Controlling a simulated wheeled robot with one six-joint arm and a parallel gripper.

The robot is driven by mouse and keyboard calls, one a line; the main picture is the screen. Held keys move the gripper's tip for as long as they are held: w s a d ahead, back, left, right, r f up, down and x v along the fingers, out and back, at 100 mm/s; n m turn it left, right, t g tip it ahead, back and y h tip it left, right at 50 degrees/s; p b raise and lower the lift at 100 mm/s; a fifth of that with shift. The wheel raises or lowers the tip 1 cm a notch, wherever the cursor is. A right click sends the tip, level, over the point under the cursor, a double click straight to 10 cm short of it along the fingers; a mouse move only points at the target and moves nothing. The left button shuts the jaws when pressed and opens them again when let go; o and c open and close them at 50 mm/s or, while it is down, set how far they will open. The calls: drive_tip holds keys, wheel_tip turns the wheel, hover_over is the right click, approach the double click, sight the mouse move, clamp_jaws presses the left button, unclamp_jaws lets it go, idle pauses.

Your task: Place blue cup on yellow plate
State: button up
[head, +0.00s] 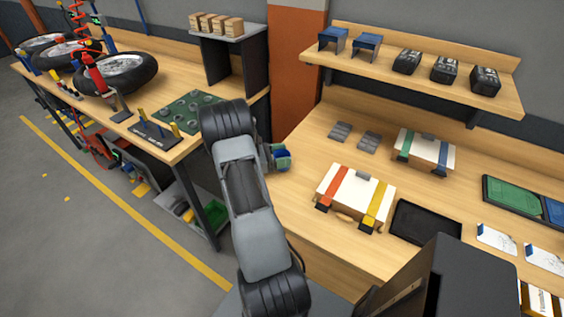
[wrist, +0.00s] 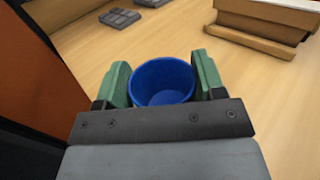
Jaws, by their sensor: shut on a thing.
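The blue cup (wrist: 162,82) is between the two green fingers of my gripper (wrist: 163,78) in the wrist view, with its open rim facing the camera and its inside empty. My gripper (head: 281,155) is shut on it. In the head view the cup shows as a small blue patch (head: 284,161) at the left edge of the wooden bench, partly hidden by my gripper. I cannot tell whether the cup touches the bench top. No yellow plate is visible in either view; my arm hides part of the scene.
The wooden bench (head: 300,215) holds white boxes with coloured straps (head: 354,197), (head: 424,150), grey blocks (head: 369,140) and a dark tray (head: 424,222). A raised shelf (head: 395,82) stands behind. An orange-brown panel (head: 297,65) is close by. Bare wood lies between my gripper and the boxes.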

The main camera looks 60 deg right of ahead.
drive_tip(key=shift+c, duration=1.2)
drive_tip(key=shift+r, duration=0.1)
